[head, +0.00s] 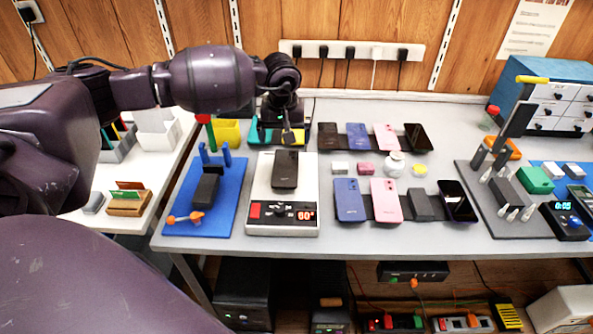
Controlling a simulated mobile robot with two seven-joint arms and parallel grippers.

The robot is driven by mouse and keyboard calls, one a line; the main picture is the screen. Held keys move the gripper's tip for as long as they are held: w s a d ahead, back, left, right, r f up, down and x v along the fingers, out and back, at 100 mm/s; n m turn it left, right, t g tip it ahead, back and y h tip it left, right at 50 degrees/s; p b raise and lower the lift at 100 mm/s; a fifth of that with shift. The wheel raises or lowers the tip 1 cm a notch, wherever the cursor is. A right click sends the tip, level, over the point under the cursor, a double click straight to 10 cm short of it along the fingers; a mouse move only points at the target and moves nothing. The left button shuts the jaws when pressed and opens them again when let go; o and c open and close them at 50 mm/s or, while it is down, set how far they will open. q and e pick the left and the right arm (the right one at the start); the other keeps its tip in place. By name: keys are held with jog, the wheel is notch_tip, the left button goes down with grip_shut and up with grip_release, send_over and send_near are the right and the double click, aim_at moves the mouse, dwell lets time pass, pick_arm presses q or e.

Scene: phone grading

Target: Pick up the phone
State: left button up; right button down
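The far row has a brown one (327,136), a blue one (357,136), a pink one (387,137) and a black one (418,138). The near row has a blue one (349,200), a pink one (386,200) and a dark one (457,202). My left gripper (288,137) is just beyond the dark phone on the scale, apparently apart from it. Its fingers are too small and dark to read. My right gripper is out of view.
A blue mat (232,222) with a dark block and an orange tool lies left of the scale. A dark stand (513,115) and a blue drawer cabinet (553,77) are at right. The bench front is clear.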

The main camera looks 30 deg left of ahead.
aim_at(286, 166)
pick_arm(q)
jog(key=f, duration=0.7)
jog(key=w+f+b, duration=0.1)
jog(key=f, duration=0.2)
jog(key=shift+a+f, duration=0.3)
jog(key=shift+a, duration=0.1)
jog(key=shift+w, duration=0.1)
jog(key=c, duration=1)
jog(key=shift+r, duration=0.2)
